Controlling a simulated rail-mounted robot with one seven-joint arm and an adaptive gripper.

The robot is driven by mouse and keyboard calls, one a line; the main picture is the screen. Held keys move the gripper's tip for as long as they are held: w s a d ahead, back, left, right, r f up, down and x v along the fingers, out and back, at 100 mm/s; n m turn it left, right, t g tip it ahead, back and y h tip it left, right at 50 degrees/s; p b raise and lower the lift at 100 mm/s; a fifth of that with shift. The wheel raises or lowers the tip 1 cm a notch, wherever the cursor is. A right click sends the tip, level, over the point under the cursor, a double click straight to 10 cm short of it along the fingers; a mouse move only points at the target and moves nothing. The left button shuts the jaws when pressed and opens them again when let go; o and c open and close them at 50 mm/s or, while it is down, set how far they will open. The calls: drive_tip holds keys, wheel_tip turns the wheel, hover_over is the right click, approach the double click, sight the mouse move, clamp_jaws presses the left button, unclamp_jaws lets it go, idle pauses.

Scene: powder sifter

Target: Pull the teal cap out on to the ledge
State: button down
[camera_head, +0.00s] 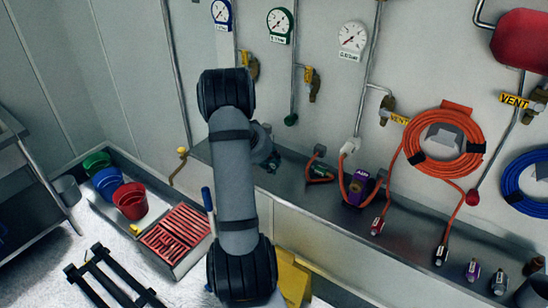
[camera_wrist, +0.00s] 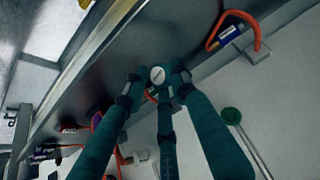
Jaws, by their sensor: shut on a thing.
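The teal cap (camera_wrist: 157,75) shows in the wrist view as a small round thing with a pale face and a dark teal rim. My gripper (camera_wrist: 158,90) has several long dark teal fingers, and their tips are closed around the cap. The fingertips hide part of its sides. In the head view my arm covers most of the gripper and I cannot make out the cap. The grey metal ledge (camera_head: 335,207) runs along the wall; in the wrist view its dark surface (camera_wrist: 195,30) lies behind the cap. I cannot tell whether the cap touches it.
Hose ends lie on the ledge to the right, including a purple connector (camera_head: 361,188) and a dark green one (camera_head: 321,171). A green knob (camera_head: 290,119) hangs on a pipe. A blue-purple connector (camera_wrist: 232,35) with an orange hose is near the gripper in the wrist view.

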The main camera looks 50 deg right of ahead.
drive_tip(key=shift+d, duration=0.15)
drive_tip(key=shift+w+p+x, duration=0.2)
drive_tip(key=shift+x, duration=1.2)
drive_tip(key=shift+w+p+x, duration=0.15)
drive_tip(key=shift+w+x, duration=0.05)
drive_tip(key=shift+x, duration=1.15)
drive_tip(key=shift+b+x, duration=0.6)
drive_tip(key=shift+x, duration=0.2)
drive_tip(key=shift+f+b, duration=0.45)
drive_tip(key=shift+b, duration=0.3)
drive_tip(key=c, duration=1.5)
unclamp_jaws()
drive_tip(key=shift+o, duration=0.2)
drive_tip(key=shift+r, duration=0.1)
